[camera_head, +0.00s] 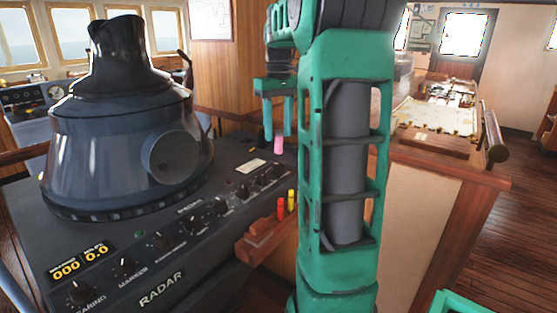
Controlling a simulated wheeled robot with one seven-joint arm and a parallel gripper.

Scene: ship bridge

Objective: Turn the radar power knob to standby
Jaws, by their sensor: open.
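The radar console (208,248) fills the lower left, with a row of dark knobs along its sloping front edge. Nearer knobs sit by the labels BEARING and MARKER, such as the bearing knob (79,293). Several smaller knobs run to the far right end, including a far-end knob (278,170). The far labels are too small to read, so I cannot tell which is the power knob or where it points. My gripper (278,133) points down, open, above the console's far right end, apart from the knobs. A small pink item (278,145) shows at its fingertips; I cannot tell what it is.
A large dark radar hood (120,125) rises from the console's left. Red (281,208) and yellow (291,200) sticks stand in a wooden holder (268,240) at its right edge. A wood-trimmed cabinet (425,215) stands right of my arm. Open floor lies far right.

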